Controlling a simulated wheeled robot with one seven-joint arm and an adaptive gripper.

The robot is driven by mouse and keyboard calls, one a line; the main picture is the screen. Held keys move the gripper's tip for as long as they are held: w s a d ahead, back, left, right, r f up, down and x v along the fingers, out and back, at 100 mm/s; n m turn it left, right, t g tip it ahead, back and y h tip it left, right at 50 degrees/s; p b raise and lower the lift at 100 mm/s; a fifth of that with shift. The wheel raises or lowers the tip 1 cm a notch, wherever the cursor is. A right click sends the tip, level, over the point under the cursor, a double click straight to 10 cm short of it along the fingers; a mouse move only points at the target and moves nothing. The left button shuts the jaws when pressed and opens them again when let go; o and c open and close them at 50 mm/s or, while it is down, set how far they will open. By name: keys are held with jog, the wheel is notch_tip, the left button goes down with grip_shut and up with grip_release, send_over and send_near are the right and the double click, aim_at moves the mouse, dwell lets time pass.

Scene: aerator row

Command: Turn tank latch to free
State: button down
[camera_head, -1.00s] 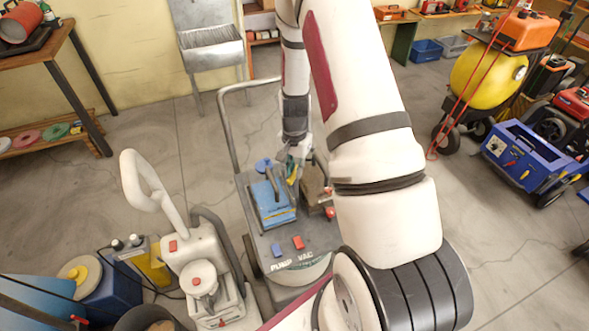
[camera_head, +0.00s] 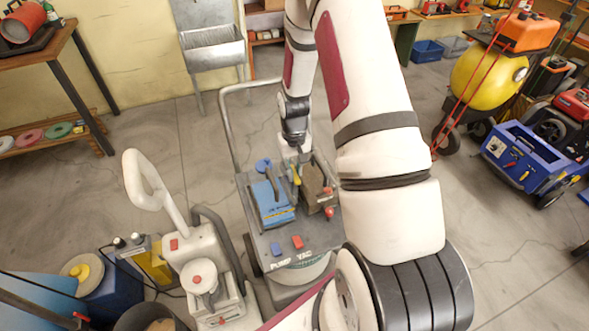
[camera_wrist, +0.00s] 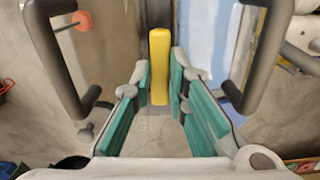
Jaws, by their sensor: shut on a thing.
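The yellow latch handle (camera_wrist: 159,62) stands upright in the wrist view, between the teal pads of my gripper (camera_wrist: 161,80). The fingers are closed about its lower end. In the head view, the yellow handle (camera_head: 297,178) shows small on top of the grey machine marked PUMP VAC (camera_head: 291,262). My gripper (camera_head: 296,163) is over it there, partly blurred into the wrist. The latch's pivot and any free mark are too small to tell.
A blue block (camera_head: 271,205) lies left of the latch and a brown box (camera_head: 318,185) right of it. Dark handle bars (camera_wrist: 55,50) flank my fingers in the wrist view. A white-handled machine (camera_head: 195,255) stands at left.

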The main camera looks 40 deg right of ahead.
jog(key=shift+n, duration=0.4)
jog(key=c, duration=1.6)
grip_release()
jog(key=shift+o, duration=0.2)
notch_tip(320, 180, up, 12)
